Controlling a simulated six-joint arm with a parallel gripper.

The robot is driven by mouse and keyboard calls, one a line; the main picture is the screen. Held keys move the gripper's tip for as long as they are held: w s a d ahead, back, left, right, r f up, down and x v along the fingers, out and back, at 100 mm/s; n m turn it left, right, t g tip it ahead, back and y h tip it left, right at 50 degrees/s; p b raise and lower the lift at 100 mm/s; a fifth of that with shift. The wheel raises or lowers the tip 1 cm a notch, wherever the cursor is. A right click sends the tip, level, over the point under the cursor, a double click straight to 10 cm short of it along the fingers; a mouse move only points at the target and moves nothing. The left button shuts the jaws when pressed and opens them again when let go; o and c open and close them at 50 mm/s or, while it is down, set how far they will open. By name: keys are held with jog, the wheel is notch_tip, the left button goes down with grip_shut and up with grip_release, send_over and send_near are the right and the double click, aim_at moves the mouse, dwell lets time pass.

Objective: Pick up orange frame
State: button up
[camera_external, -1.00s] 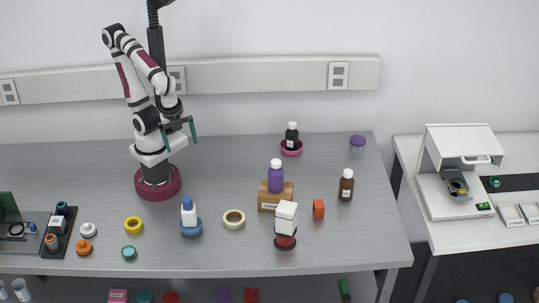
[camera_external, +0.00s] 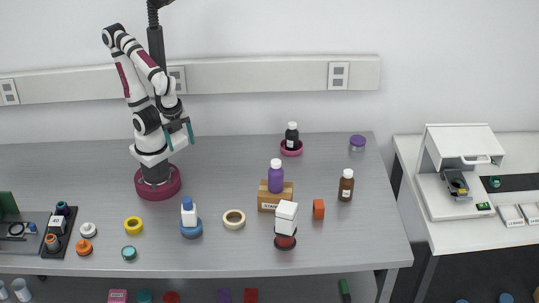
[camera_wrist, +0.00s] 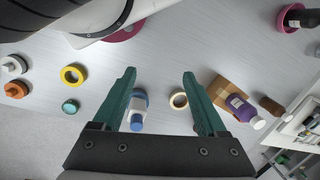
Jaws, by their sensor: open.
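No item clearly reads as an orange frame. The orange things in the external view are a small round piece (camera_external: 84,247) at the left front of the bench, a small block (camera_external: 318,209) right of centre, and an orange-topped piece (camera_external: 52,241) on the black tray at the far left. The round orange piece also shows at the left edge of the wrist view (camera_wrist: 15,90). My gripper (camera_external: 180,137) is open and empty, raised above the back left of the bench, apart from all of these. Its two green fingers (camera_wrist: 159,76) are spread wide in the wrist view.
Near the round orange piece are a white ring (camera_external: 88,230), a yellow ring (camera_external: 133,225) and a teal piece (camera_external: 128,253). Bottles, a cardboard box (camera_external: 268,203) and a cream tape ring (camera_external: 233,219) stand at centre. The back left of the bench is clear.

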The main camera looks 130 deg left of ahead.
jog(key=w+a+r+t+h, duration=0.1)
jog(key=w+a+h, duration=0.35)
jog(key=w, duration=0.85)
jog(key=w+a+h, duration=0.4)
jog(key=w+a, duration=0.1)
jog(key=w, duration=0.8)
jog(key=w+a+f+m+t+h, duration=0.1)
jog(key=w+a+f+t, duration=0.2)
jog(key=a, duration=0.4)
jog(key=w+a+f+t+h, duration=0.1)
jog(key=w+a+f, duration=0.1)
jog(key=a+f, duration=0.35)
jog(key=m+t, duration=0.2)
jog(key=t, duration=0.3)
send_near(319, 202)
jog(key=shift+h, duration=0.25)
jog(key=x, duration=1)
jog(key=shift+w+f, duration=0.1)
jog(key=shift+f, duration=0.15)
grip_shut()
